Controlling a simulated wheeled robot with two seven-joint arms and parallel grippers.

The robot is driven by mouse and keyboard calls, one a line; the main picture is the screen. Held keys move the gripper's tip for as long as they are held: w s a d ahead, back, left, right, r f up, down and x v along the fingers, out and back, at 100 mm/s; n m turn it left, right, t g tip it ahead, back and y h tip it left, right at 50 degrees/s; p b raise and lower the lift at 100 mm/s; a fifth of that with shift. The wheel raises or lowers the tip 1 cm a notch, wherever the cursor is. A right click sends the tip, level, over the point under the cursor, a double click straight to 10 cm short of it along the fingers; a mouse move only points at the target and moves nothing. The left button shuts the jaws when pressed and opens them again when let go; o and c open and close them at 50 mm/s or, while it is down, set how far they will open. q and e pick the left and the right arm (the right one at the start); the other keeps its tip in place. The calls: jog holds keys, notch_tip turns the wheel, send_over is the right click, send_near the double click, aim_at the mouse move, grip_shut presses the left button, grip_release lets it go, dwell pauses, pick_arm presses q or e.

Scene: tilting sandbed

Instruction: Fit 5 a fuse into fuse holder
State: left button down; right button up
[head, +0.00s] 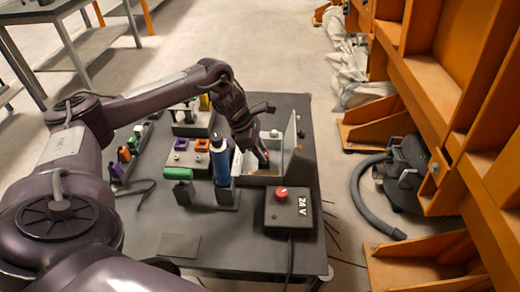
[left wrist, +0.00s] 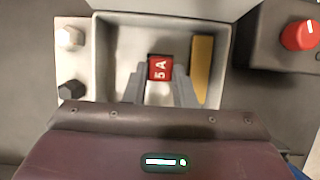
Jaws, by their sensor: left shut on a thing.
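A red fuse (left wrist: 160,68) marked "5 A" is between the two grey fingers of my left gripper (left wrist: 161,84) in the left wrist view. The fingers are shut on it. The fuse is over or inside an open grey box (left wrist: 103,58) with pale walls. A brass-coloured strip (left wrist: 202,66) stands in the box to the right of the fuse. In the head view the gripper (head: 262,162) reaches down into the same box (head: 289,140). I cannot make out the fuse holder's contacts under the fuse, nor whether the fuse touches them. My right gripper is not in view.
A 24V box (head: 288,212) with a red knob sits in front on the dark table (head: 215,250). A blue cylinder (head: 222,167) and a green-handled tool (head: 178,173) stand left of the grey box.

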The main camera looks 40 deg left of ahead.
pick_arm(q)
jog(key=shift+f+b, duration=0.5)
jog(key=shift+f, duration=0.15)
jog(key=c, duration=0.6)
grip_release()
jog(key=shift+c, duration=0.2)
jog(key=shift+r, duration=0.15)
jog(key=shift+r+p, duration=2.85)
jog(key=shift+r, duration=1.1)
